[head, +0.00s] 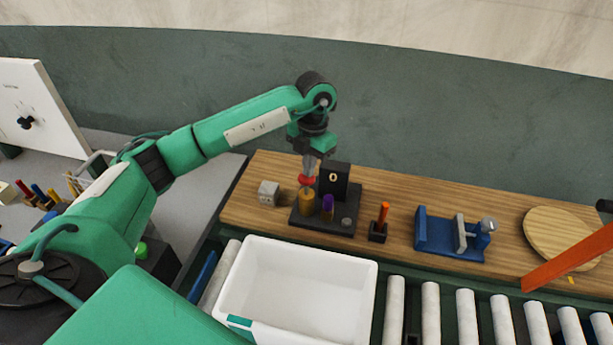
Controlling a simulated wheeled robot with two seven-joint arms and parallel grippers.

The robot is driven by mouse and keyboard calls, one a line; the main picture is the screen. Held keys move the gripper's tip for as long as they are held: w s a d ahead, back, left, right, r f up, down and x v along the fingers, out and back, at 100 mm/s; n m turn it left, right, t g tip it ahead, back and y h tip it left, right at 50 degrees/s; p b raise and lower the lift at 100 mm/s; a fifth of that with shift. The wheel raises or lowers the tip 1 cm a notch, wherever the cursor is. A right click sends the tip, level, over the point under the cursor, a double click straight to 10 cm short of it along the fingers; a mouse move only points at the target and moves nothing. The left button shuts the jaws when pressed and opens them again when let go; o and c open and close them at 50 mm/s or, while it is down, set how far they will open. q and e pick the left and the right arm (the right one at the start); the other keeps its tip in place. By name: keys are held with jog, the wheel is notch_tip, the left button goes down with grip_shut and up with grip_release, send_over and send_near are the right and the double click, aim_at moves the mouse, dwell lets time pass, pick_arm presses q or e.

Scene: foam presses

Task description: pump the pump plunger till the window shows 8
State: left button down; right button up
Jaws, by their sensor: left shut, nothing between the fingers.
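The pump stands on a dark base (312,224) on the wooden bench. It has an orange-yellow body (306,198) with a red plunger top (306,180), and a purple cylinder (327,207) beside it. The black window (334,178) behind them shows 0. My left gripper (308,172) points down right above the red plunger top, shut and with nothing between its fingers. I cannot tell whether the fingertips touch the plunger. My right gripper is not in view.
A grey block (268,193) sits left of the base. An orange stick in a black holder (378,232), a blue vise (452,234) and a round wooden board (562,240) stand to the right. A white bin (300,285) and rollers (431,310) lie in front.

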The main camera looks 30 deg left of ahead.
pick_arm(q)
notch_tip(320, 180, down, 3)
jog(key=shift+r+b, duration=0.1)
jog(key=shift+b, duration=0.6)
jog(key=shift+r+p, duration=0.3)
jog(key=shift+r, duration=0.05)
jog(key=w, duration=0.2)
jog(key=w+r, duration=0.1)
jog(key=shift+d, duration=0.3)
jog(key=shift+b, duration=0.3)
notch_tip(320, 180, up, 14)
jog(key=w+b, duration=0.1)
jog(key=b, duration=0.1)
jog(key=shift+w+d+f, duration=0.15)
jog(key=shift+w, duration=0.05)
